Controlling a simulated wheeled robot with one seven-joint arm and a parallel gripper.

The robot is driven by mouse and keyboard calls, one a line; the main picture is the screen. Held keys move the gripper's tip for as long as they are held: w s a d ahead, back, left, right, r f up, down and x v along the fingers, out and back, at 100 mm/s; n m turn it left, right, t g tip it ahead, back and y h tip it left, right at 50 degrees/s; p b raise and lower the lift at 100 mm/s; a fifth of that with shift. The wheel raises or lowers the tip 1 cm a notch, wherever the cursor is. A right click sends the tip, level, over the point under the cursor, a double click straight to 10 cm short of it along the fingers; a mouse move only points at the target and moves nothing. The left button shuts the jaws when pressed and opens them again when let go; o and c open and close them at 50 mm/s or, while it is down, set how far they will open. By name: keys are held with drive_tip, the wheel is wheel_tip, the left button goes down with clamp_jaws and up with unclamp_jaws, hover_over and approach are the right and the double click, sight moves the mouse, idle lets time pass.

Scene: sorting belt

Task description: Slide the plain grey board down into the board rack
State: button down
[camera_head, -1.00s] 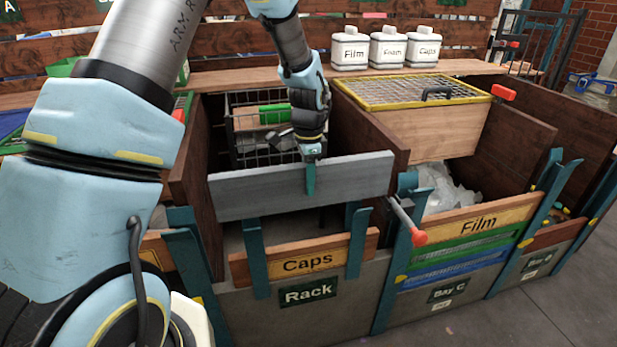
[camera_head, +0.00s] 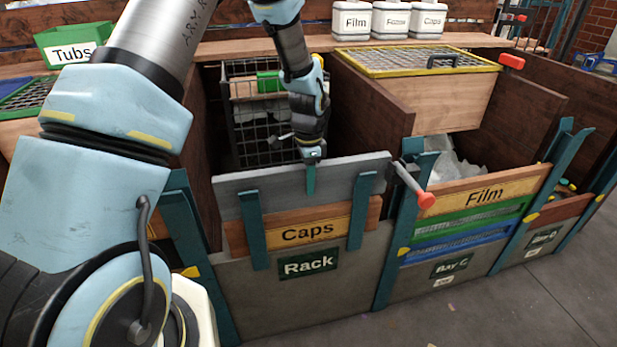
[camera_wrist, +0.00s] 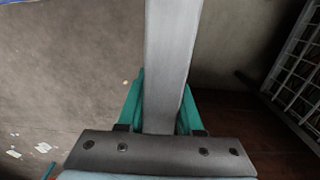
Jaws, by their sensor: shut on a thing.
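The plain grey board (camera_head: 280,185) spans the front of the bay marked Rack, its lower part behind the two teal uprights of the board rack (camera_head: 252,235). The orange Caps board (camera_head: 320,233) sits in the same uprights, lower down, and the grey board's lower edge is hidden there. My gripper (camera_head: 310,178) is shut on the grey board's top edge, near its middle. In the wrist view the grey board (camera_wrist: 170,60) runs between the two teal fingers (camera_wrist: 160,115).
A dark wire basket (camera_head: 262,135) stands inside the bay behind the board. Wooden side walls flank it. A red-tipped lever (camera_head: 422,198) sticks out at the right. The Film board (camera_head: 485,193) and green and blue boards fill the neighbouring rack.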

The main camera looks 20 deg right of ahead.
drive_tip(key=shift+f, duration=0.45)
drive_tip(key=shift+f, duration=0.2)
drive_tip(key=shift+f+b, duration=0.45)
drive_tip(key=shift+b, duration=0.05)
drive_tip(key=shift+c, duration=2.4)
unclamp_jaws()
drive_tip(key=shift+f, duration=0.1)
wheel_tip(320, 180, up, 11)
drive_tip(key=shift+f+b, duration=0.1)
drive_tip(key=shift+b, duration=0.65)
